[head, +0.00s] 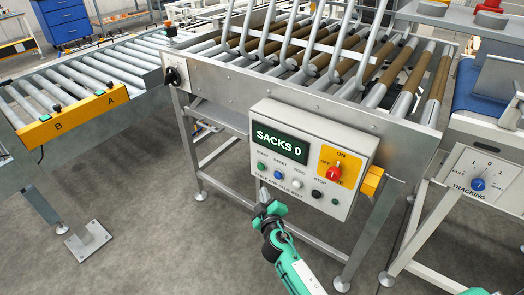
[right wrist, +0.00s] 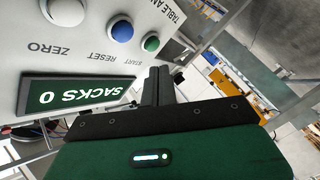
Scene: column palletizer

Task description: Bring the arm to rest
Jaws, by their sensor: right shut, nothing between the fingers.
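My right gripper (head: 269,211) is shut and empty, with its arm coming in from the bottom. It is in front of the lower left of the control box (head: 300,190), near the green and blue buttons. In the right wrist view the dark closed fingers (right wrist: 157,86) appear beside the display (right wrist: 80,93), with the buttons close by. I cannot tell whether the fingertips touch the box. My left gripper is not in view.
The display (head: 281,144) reads "SACKS 0". A red switch (head: 334,173) sits on a yellow plate. A roller table (head: 300,60) stands behind, a roller conveyor (head: 90,75) at left and a tracking panel (head: 477,180) at right.

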